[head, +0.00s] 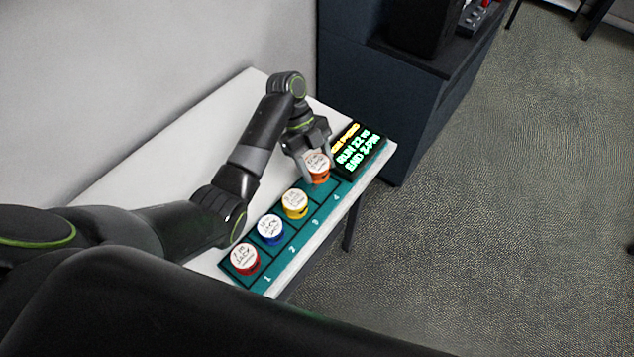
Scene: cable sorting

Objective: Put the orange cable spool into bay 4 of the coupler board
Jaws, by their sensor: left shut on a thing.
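The orange cable spool (319,170) has a white labelled top and is at bay 4 of the teal coupler board (262,283). My left gripper (318,165) is shut on it, with a finger on either side. I cannot tell whether the spool touches the bay floor or is slightly above it. A red spool (245,260) sits in bay 1, a blue spool (271,230) in bay 2 and a yellow spool (295,204) in bay 3. My right gripper is not in view.
A dark display with glowing text (358,150) stands at the board's far end, close to my left gripper. The white table (130,176) is bare to the left of the board. A dark cabinet (385,110) stands behind the table. Open carpet lies to the right.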

